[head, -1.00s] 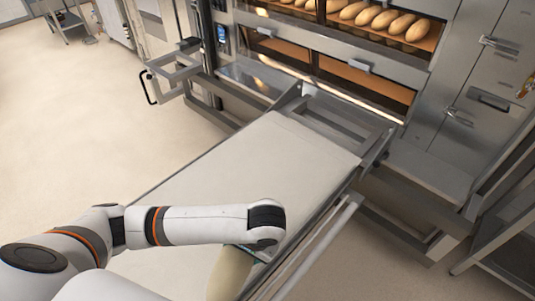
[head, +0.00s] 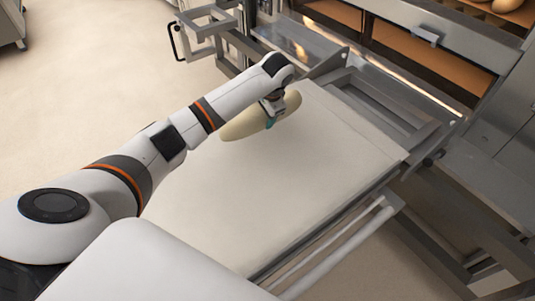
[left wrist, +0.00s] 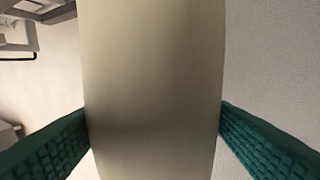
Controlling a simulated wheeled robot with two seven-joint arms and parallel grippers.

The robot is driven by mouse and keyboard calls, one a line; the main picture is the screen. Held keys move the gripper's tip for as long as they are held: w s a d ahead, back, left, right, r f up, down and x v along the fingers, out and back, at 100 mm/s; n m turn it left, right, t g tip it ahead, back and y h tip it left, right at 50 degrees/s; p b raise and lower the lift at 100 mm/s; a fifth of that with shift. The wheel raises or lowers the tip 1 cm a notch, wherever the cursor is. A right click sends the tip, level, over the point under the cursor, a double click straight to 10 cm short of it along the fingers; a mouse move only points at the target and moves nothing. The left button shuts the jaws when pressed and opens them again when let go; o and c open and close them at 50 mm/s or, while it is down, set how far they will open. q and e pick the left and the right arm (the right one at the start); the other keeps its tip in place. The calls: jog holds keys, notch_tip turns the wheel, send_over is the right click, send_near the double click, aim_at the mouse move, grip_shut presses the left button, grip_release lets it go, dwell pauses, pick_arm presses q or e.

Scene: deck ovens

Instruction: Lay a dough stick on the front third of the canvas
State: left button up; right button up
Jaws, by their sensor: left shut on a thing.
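The canvas (head: 300,185) is a pale, bare sheet on a loader frame that runs up to the oven. My left gripper (head: 268,122) is over the canvas's far left part, shut on a pale dough stick (head: 243,124). The stick lies crosswise in the head view, its left end near the canvas's left edge. In the left wrist view the dough stick (left wrist: 150,90) fills the middle between two green ridged fingers (left wrist: 155,140). I cannot tell whether the stick touches the canvas or hangs just above it. My right gripper is not in view.
The deck oven (head: 420,62) stands beyond the canvas, with some baked loaves (head: 505,5) at top right. A metal rail (head: 340,245) runs along the loader's right side. A bracket with a black handle (head: 175,42) sticks out at the far left. The canvas's middle and near parts are clear.

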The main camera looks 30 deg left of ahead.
pick_arm(q)
notch_tip(320, 180, down, 8)
jog(key=shift+f+b, duration=0.25)
jog(key=shift+b, duration=0.05)
jog(key=o, duration=1)
jog(key=shift+f, duration=0.1)
jog(key=p+v, duration=0.1)
jog(key=v, duration=1.1)
jog(key=shift+s, duration=0.1)
